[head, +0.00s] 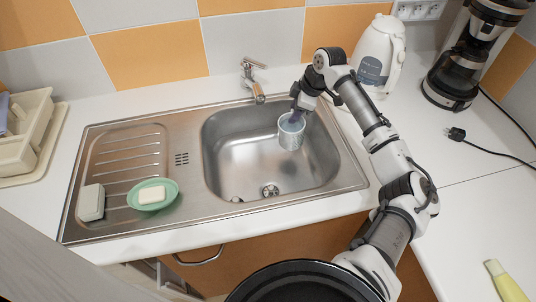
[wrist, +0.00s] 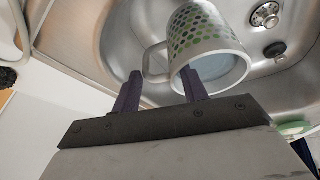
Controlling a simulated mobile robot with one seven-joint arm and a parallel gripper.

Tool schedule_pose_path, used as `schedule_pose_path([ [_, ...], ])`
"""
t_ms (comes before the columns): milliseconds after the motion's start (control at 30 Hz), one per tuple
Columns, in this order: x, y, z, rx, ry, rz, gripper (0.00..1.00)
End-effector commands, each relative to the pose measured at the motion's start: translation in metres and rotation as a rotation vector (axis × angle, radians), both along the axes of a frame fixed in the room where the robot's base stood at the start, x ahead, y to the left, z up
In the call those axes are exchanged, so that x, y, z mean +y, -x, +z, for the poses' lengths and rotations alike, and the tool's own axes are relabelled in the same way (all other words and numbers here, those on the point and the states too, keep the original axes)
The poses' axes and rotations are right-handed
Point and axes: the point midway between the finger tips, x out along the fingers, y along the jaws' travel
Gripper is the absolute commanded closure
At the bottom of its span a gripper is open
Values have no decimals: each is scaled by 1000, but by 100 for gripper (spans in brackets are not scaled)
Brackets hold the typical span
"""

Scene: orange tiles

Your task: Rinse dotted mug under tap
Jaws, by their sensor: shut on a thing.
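The dotted mug (head: 291,136) is held inside the right part of the sink basin, its light blue inside visible from above. In the wrist view the mug (wrist: 203,28) shows green dots on a pale wall and a pale handle (wrist: 153,62). My gripper (head: 297,108) is shut on the mug at its handle side; its dark fingers (wrist: 160,88) reach either side of the handle, though the exact contact is unclear. The tap (head: 254,84) stands at the back edge of the sink, left of the mug, and the mug is not under its spout. No water stream is visible.
The steel sink (head: 225,160) has a drain (head: 270,190) and a left drainboard with a green soap dish (head: 143,206) and a pale block (head: 91,203). A kettle (head: 383,50) and coffee maker (head: 470,55) stand behind my arm. A dish rack (head: 28,135) is far left.

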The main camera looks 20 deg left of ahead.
Motion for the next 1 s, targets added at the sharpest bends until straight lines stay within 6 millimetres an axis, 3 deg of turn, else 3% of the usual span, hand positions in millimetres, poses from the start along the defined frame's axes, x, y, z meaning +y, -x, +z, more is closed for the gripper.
schedule_pose_path([
  [700, 9, 37, 25, -315, 78, 1, 100],
  [1000, 9, 37, 28, -309, 76, -2, 100],
])
